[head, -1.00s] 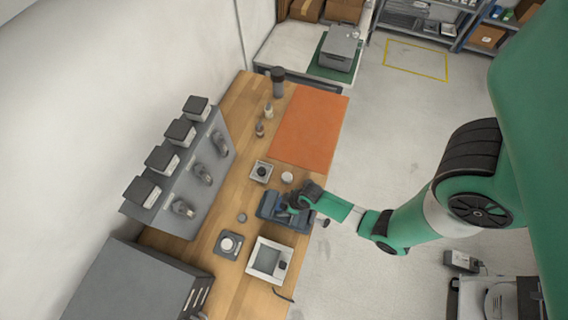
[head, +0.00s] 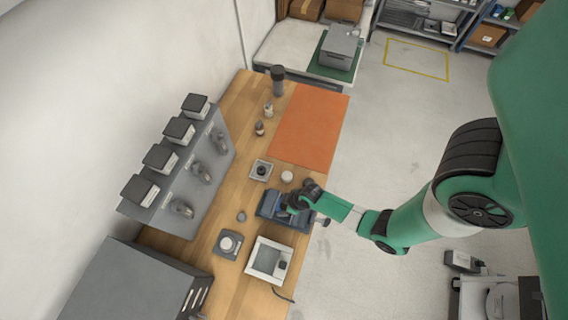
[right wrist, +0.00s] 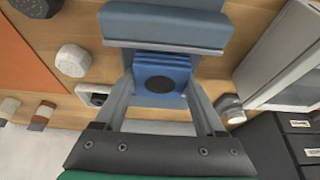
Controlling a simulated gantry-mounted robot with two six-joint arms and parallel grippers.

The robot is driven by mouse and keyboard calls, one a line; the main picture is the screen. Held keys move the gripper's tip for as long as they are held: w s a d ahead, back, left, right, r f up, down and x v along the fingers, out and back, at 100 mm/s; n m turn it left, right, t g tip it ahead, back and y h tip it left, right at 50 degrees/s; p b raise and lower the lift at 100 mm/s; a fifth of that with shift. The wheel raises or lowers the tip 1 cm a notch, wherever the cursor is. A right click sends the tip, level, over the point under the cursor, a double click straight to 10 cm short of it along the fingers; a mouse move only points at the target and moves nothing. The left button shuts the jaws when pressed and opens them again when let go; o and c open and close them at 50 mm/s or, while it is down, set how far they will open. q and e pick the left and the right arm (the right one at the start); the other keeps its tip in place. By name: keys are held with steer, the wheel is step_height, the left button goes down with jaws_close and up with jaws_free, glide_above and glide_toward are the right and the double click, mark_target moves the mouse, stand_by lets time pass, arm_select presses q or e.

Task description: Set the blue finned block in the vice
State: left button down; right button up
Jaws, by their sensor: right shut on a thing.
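The blue finned block (right wrist: 161,75) shows in the right wrist view, with a dark round disc on its near face. My right gripper (right wrist: 160,88) is shut on it, one finger on each side. The blue-grey vice (right wrist: 165,28) lies just beyond the block, its wide jaw across the top of the view. The block is at the vice; I cannot tell whether it is seated. In the head view, my right gripper (head: 294,204) is over the vice (head: 273,205) near the bench's right edge and hides the block. My left gripper is not in view.
An orange mat (head: 309,128) covers the far part of the wooden bench. A small square fixture (head: 261,171) and a white round piece (head: 287,176) stand beyond the vice. A white tray (head: 262,262) and a grey round-topped fixture (head: 228,244) are nearer.

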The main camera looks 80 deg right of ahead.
stand_by(0.3)
steer(key=o, duration=1.5)
step_height(320, 180, up, 7)
steer(key=p, duration=0.7)
